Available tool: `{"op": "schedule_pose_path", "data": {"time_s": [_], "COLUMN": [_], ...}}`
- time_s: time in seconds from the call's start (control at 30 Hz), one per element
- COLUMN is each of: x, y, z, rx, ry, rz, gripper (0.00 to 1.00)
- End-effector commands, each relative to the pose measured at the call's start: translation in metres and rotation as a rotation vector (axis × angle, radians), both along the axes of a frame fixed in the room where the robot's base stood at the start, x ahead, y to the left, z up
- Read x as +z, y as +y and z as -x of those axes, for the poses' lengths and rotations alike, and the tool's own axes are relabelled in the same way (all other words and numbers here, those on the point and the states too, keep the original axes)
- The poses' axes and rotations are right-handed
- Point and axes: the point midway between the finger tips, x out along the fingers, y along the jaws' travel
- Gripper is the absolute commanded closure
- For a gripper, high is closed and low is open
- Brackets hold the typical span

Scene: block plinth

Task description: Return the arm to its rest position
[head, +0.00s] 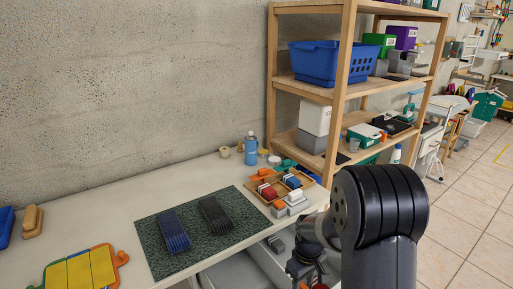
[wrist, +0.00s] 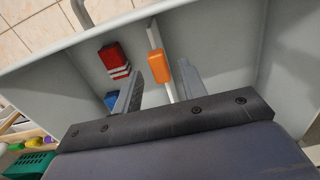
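My arm reaches in from the right of the head view, and my gripper (head: 306,272) points down beside the table's front edge. In the wrist view my gripper (wrist: 160,82) has its two grey fingers spread apart with nothing held between them. Beyond the fingertips is an open grey drawer or bin (wrist: 215,50) with a thin divider. An orange block (wrist: 160,69) shows between the fingers near that divider. A red block (wrist: 114,57) with white stripes and a blue block (wrist: 111,99) lie left of it, the blue one partly hidden by a finger.
The table (head: 95,214) carries a dark green mat (head: 192,231) with a blue and a black ridged piece. A wooden tray (head: 262,183) of small blocks stands near my arm. A wooden shelf (head: 346,50) rises behind. Tiled floor (head: 466,215) is open at right.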

Motion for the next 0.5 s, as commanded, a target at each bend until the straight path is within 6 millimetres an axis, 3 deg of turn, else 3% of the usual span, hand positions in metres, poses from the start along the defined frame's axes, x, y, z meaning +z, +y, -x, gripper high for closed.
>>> {"op": "schedule_pose_path", "data": {"time_s": [0.13, 0.5], "x": [-0.0159, -0.0137], "y": [0.0000, 0.0088], "z": [0.0009, 0.0054], "rx": [0.000, 0.000], "ry": [0.002, -0.001], "rz": [0.000, -0.001], "gripper": [0.60, 0.60]}}
